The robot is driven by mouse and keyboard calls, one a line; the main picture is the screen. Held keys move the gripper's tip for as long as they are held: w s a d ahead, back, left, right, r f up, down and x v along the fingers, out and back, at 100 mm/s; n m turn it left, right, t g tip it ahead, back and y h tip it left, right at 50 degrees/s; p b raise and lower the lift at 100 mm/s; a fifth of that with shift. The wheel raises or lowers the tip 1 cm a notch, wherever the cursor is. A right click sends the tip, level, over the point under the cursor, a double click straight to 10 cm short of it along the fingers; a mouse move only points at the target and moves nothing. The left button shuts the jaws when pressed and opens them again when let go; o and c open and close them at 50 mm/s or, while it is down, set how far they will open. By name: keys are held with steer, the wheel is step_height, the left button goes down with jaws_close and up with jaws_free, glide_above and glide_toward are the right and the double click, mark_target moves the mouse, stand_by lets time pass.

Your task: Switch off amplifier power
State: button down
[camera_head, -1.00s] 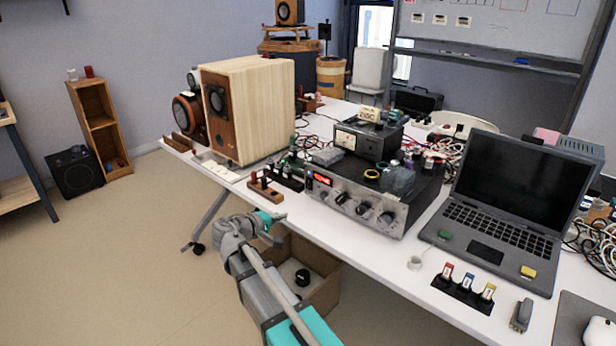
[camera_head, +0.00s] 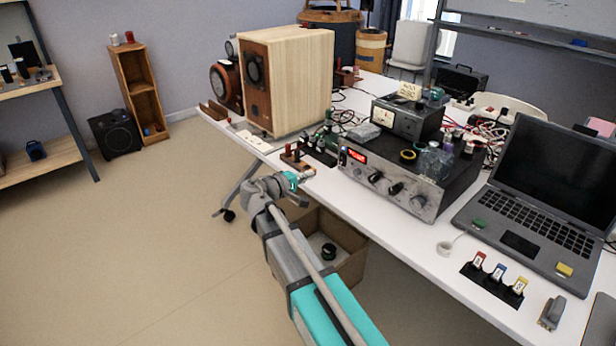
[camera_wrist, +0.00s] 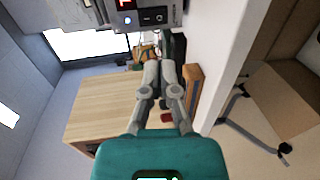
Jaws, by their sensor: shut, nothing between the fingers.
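The amplifier (camera_head: 412,200) is a grey-fronted black unit on the white desk, with a lit red display and several knobs. In the wrist view, its front panel (camera_wrist: 172,18) shows upside down at the top, with a black rocker switch (camera_wrist: 152,17) and a small blue light beside it. Which way the rocker is tipped is too small to tell. My gripper (camera_head: 311,174) is shut and empty by the desk's front edge, left of the amplifier and apart from it. In the wrist view my gripper (camera_wrist: 161,68) points toward the desk, below the panel.
A wooden block with posts (camera_head: 295,160) is close by my gripper. A large wooden speaker (camera_head: 300,80) stands behind it. A laptop (camera_head: 515,235) is right of the amplifier. Small objects lie on the amplifier's top. A cardboard box (camera_head: 345,240) is under the desk.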

mark_target(341, 164)
steer(key=b+x, duration=0.1)
steer(key=x, duration=1.1)
steer(key=shift+b, duration=0.3)
